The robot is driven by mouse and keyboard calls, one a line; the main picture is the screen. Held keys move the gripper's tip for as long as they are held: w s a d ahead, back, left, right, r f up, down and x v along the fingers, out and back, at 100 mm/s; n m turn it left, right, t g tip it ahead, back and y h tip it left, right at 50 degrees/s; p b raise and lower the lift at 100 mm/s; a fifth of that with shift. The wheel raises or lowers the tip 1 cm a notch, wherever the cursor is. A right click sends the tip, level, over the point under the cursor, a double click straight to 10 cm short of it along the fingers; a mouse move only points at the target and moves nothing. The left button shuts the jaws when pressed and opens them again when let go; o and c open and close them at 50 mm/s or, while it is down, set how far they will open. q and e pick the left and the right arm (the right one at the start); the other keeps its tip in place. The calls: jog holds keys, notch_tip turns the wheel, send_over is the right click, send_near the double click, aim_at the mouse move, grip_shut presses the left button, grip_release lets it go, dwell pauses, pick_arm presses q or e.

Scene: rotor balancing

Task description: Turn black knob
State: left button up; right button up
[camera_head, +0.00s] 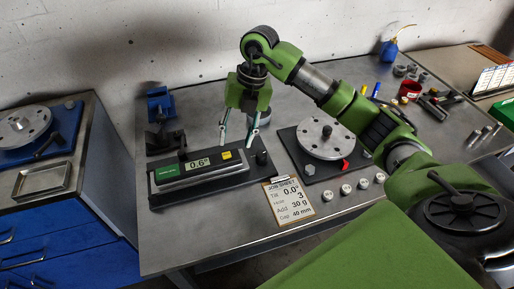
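A black knob (262,158) stands upright at the right end of a dark base plate (215,190). A digital level (200,168) lies on that plate and its display reads 0.6°. A smaller dark upright part (182,154) shows at the plate's back left. My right gripper (237,138) points down above the back of the level, left of the black knob and apart from it. Its two thin fingers are spread, with nothing seen between them. My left gripper is not in view.
A clipboard job sheet (289,200) shows tilt 0.0°. To the right are a silver rotor disc (325,138) on a dark plate and several small round weights (346,189). A blue vise-like tool (160,105) stands behind the level. The table's front left is clear.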

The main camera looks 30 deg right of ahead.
aim_at(262, 153)
jog(key=d+r+m+h, duration=0.2)
jog(key=d+h, duration=0.1)
jog(key=d, duration=0.5)
pick_arm(q)
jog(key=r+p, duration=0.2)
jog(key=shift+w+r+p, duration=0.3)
jog(key=shift+p, duration=0.05)
pick_arm(e)
jog(key=shift+g, duration=0.4)
notch_tip(262, 153, down, 14)
jog(key=shift+s+r, duration=0.1)
jog(key=shift+s, duration=0.05)
jog(key=shift+a, duration=0.1)
jog(key=c, duration=1.1)
